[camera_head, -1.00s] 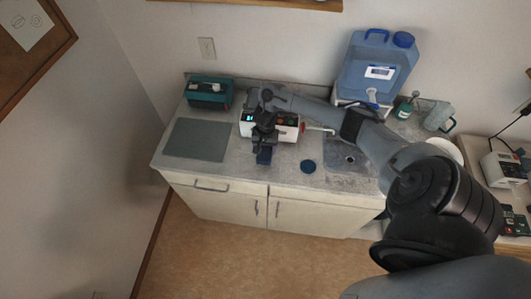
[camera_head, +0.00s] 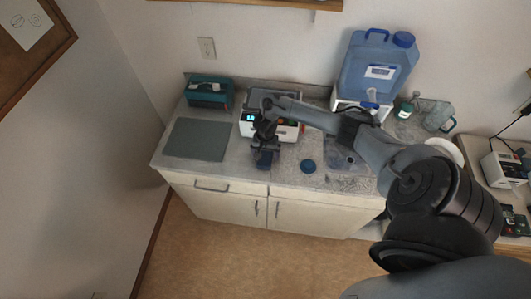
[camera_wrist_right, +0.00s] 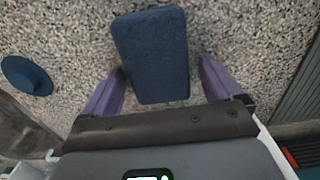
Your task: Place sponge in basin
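In the right wrist view the sponge (camera_wrist_right: 152,55) lies between the fingers. My right gripper (camera_wrist_right: 160,85) is open, with one purple finger on each side of the sponge and visible gaps between. In the head view my right gripper (camera_head: 266,148) is at the sponge, partly hidden by its own wrist. The basin (camera_head: 340,160) is sunk into the counter to the right, partly covered by my right arm. My left gripper is not in view.
A round blue disc (camera_head: 308,166) lies between sponge and basin. A grey mat (camera_head: 197,139) and teal box (camera_head: 209,92) are at left. A blue water container (camera_head: 375,70) stands behind the basin.

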